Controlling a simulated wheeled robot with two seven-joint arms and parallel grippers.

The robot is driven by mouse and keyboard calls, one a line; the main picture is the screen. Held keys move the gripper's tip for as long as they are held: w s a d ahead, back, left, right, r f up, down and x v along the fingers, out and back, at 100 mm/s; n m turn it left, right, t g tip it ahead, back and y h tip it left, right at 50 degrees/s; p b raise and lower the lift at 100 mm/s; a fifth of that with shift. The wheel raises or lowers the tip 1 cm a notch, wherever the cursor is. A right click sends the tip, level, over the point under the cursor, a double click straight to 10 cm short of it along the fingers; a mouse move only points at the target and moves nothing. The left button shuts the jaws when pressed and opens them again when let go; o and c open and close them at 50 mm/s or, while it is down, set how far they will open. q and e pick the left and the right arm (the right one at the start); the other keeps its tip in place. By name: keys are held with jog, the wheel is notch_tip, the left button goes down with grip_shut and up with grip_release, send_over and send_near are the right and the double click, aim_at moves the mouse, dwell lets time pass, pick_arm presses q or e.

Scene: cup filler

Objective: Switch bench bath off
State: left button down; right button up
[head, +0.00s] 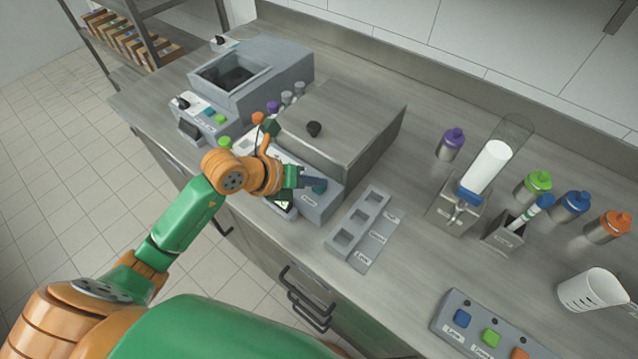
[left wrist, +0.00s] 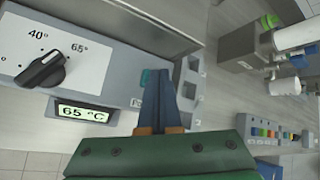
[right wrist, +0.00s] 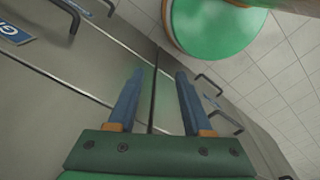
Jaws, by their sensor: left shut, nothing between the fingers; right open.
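The bench bath (head: 345,115) is a grey box with a closed lid and a black knob on top, at mid-bench. In the left wrist view its front panel shows a black dial (left wrist: 42,71) marked 40° and 65° and a lit display (left wrist: 82,113) reading 65 °C. A teal switch (left wrist: 146,77) sits at the panel's right end. My left gripper (head: 314,183) is shut and empty, its blue fingertips at the teal switch; I cannot tell whether they touch. My right gripper (right wrist: 155,80) is open and empty, above the cabinet fronts.
A second grey unit (head: 285,65) with an open well stands at the back left. A grey block with square slots (head: 378,215) lies right of the bath. Farther right are a dispenser (head: 458,205), capped bottles (head: 533,186), a white beaker (head: 590,291) and a button box (head: 455,335).

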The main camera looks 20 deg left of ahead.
aim_at(315, 190)
pick_arm(q)
jog(key=shift+f, duration=0.2)
jog(key=shift+r, duration=0.1)
jog(key=shift+r+p, duration=0.5)
jog(key=shift+r, duration=0.2)
notch_tip(315, 190, up, 6)
jog(key=p, duration=0.5)
